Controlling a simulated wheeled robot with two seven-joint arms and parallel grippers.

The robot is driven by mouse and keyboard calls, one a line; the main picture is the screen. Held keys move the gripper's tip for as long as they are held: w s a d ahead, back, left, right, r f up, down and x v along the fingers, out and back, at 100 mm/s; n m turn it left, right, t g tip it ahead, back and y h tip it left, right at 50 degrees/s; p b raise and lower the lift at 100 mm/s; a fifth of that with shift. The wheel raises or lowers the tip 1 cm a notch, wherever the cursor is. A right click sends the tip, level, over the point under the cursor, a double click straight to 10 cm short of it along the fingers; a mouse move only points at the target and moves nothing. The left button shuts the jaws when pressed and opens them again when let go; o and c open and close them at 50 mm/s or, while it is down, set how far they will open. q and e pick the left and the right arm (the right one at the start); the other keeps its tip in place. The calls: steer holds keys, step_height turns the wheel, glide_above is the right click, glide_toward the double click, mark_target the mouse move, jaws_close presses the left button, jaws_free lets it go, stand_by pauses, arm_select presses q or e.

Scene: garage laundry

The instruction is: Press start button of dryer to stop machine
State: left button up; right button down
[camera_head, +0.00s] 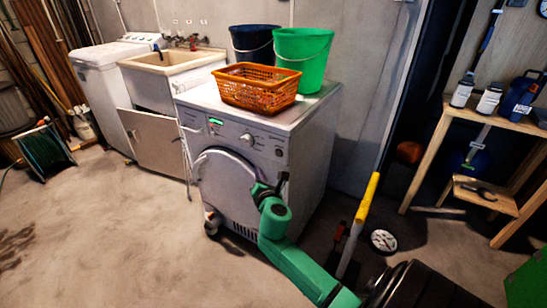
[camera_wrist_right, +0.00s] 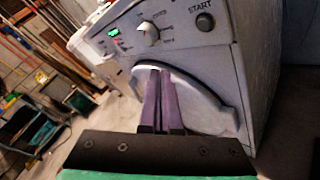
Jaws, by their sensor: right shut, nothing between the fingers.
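The dryer (camera_head: 307,150) is a silver-grey front-loader with a round door and a control panel. In the right wrist view its panel has a lit green display (camera_wrist_right: 113,32), a round dial (camera_wrist_right: 148,34) and a dark round start button (camera_wrist_right: 205,21) under the word START. My right gripper (camera_head: 283,178) is in front of the dryer's door, below the panel. In the right wrist view its purple fingers (camera_wrist_right: 160,72) are together and empty, in front of the door and below and left of the button. I cannot tell if they touch the door. My left gripper is not in view.
An orange basket (camera_head: 258,103), a green bucket (camera_head: 301,62) and a dark blue bucket (camera_head: 252,42) stand on the dryer. A sink (camera_head: 160,65) is to its left. A yellow-handled tool (camera_head: 367,197) stands to its right.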

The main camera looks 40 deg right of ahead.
mark_target(278, 153)
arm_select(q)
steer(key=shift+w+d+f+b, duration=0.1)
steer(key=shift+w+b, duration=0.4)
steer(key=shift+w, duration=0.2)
arm_select(e)
steer(key=d, duration=0.2)
steer(key=w+d, duration=0.1)
steer(key=d, duration=0.2)
steer(key=w+d, duration=0.1)
steer(key=d, duration=0.2)
steer(key=shift+w+d, duration=0.25)
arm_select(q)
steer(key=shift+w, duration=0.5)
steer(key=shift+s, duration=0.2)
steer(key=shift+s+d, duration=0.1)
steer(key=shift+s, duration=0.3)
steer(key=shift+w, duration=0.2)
arm_select(e)
steer(key=shift+d, duration=0.1)
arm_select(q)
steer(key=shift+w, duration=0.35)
arm_select(e)
steer(key=shift+w+d, duration=0.1)
steer(key=shift+d, duration=0.2)
